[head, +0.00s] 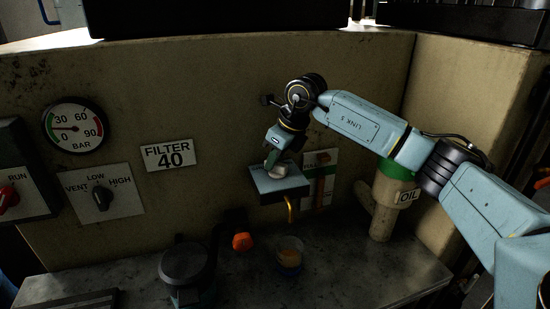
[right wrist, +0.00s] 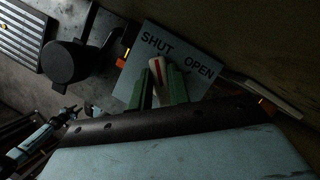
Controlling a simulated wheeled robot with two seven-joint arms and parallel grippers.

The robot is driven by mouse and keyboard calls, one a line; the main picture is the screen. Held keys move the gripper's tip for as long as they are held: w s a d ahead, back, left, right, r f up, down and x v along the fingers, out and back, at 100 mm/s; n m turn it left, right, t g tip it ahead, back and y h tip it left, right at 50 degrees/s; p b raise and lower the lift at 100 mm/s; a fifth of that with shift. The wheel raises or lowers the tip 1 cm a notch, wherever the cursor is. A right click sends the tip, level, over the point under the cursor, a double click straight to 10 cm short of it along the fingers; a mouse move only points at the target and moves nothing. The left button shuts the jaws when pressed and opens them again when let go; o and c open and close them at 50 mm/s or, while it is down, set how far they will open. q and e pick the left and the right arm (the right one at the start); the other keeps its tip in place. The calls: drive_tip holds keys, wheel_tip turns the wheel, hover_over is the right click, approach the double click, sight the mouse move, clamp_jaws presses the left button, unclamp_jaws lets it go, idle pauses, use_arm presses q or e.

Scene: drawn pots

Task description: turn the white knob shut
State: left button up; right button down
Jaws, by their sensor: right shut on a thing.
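The white knob (right wrist: 158,70), with a red line on it, stands on a blue-grey plate (right wrist: 133,76) marked SHUT and OPEN. In the right wrist view its red line points up, nearer the word SHUT than OPEN; its lower part is hidden. My right gripper (right wrist: 163,88) is shut on the knob, a green finger on each side. In the head view the right gripper (head: 274,157) comes down on the blue-grey box (head: 283,188), and the knob is mostly hidden. What looks like my left arm shows small at the lower left of the right wrist view, its fingers unclear.
A bent yellow spout (head: 290,210) hangs under the box above a glass with amber liquid (head: 288,252). An orange knob (head: 242,242) and a dark round-topped pot (head: 186,265) are to the left. The OIL pipe (head: 384,205) stands at right. The front counter is mostly clear.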

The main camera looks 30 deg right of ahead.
drive_tip(key=c, duration=1.3)
unclamp_jaws()
drive_tip(key=v, duration=1.3)
drive_tip(key=shift+s+r, duration=0.1)
drive_tip(key=shift+r, duration=0.15)
